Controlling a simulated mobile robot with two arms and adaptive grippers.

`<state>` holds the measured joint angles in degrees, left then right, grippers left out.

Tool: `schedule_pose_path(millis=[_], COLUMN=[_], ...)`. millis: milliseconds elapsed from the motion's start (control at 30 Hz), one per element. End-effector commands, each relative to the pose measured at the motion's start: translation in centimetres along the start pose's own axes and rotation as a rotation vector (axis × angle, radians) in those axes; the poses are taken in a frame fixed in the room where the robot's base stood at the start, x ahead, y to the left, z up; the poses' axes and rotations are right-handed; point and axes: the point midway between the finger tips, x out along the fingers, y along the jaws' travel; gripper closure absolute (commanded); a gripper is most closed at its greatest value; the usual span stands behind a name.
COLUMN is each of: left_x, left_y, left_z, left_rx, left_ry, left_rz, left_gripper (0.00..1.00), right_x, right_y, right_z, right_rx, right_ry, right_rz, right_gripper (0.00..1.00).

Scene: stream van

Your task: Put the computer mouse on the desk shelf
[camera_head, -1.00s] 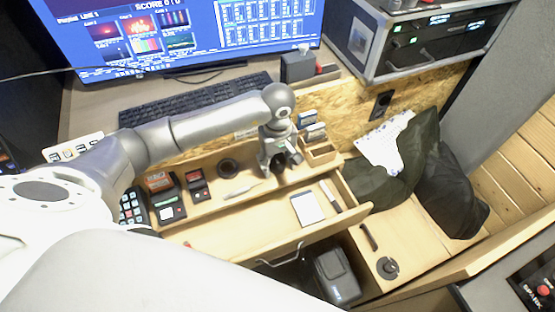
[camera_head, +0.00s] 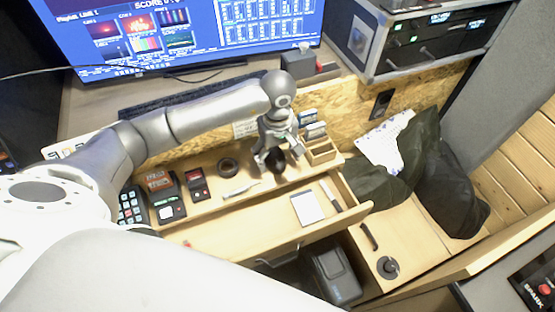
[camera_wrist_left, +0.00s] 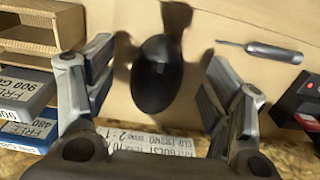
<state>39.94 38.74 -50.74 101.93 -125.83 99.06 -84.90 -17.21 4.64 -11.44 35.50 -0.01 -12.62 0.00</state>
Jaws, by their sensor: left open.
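The computer mouse (camera_head: 275,162) is a black rounded oval at the right part of the wooden desk shelf (camera_head: 226,203). My left gripper (camera_head: 278,155) is over it, open, with a finger on each side. In the left wrist view the mouse (camera_wrist_left: 157,76) lies between the spread fingers, with a visible gap on both sides. Dark shadows fall on the pale wood around it. It appears to rest on the shelf, but exact contact is hard to tell. My right gripper is not in view.
A screwdriver-like tool (camera_head: 241,190), a tape roll (camera_head: 228,168) and small dark devices (camera_head: 167,205) stand left of the mouse. Small boxes (camera_head: 314,131) and a wooden holder (camera_head: 320,152) are close on its right. An open drawer (camera_head: 262,226) juts out in front.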

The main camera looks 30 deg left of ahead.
Motion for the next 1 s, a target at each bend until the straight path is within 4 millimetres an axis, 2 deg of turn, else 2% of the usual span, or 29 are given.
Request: schedule_pose_path(millis=[200,433,600,1000], left_x=[-4.9,-8.4,-9.4,-9.4], left_y=[0.1,0.0,-0.1,-0.1], left_z=[-0.1,0.0,0.0,0.0], left_rx=[0.001,0.001,-0.001,0.000], left_ry=[0.005,0.002,0.000,0.000], left_rz=[0.005,0.000,-0.001,-0.002], left_gripper=[0.25,0.25,0.25,0.25], right_x=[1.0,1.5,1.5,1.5], right_y=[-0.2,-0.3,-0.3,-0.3], right_z=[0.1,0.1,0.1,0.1], right_rx=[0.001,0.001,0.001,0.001], right_ry=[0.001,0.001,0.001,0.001], right_rz=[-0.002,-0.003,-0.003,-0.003], right_gripper=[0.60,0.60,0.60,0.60])
